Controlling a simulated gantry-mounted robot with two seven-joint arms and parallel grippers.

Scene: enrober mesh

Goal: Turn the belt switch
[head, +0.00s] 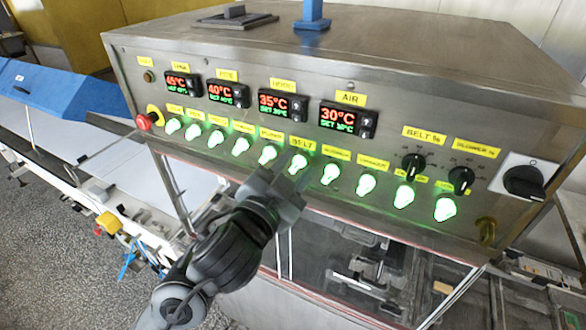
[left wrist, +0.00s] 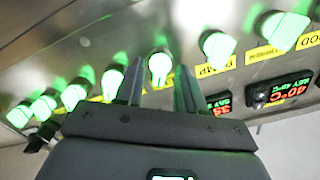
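The belt switch (head: 298,164) is a green-lit knob under the yellow BELT label (head: 302,143), in the row of knobs on the steel control panel. My left gripper (head: 288,174) is right at this knob, coming from below and in front, and partly overlaps it. In the left wrist view, the left gripper (left wrist: 160,78) has its two fingers apart, with a glowing knob (left wrist: 159,66) showing in the gap between them. I cannot tell whether the fingers touch the knob. My right gripper is not in view.
Other glowing knobs stand close on both sides, such as the one to the right (head: 330,174). Temperature displays (head: 348,118) sit above. A red emergency button (head: 145,121) is at the left and a large black rotary switch (head: 524,181) at the right.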

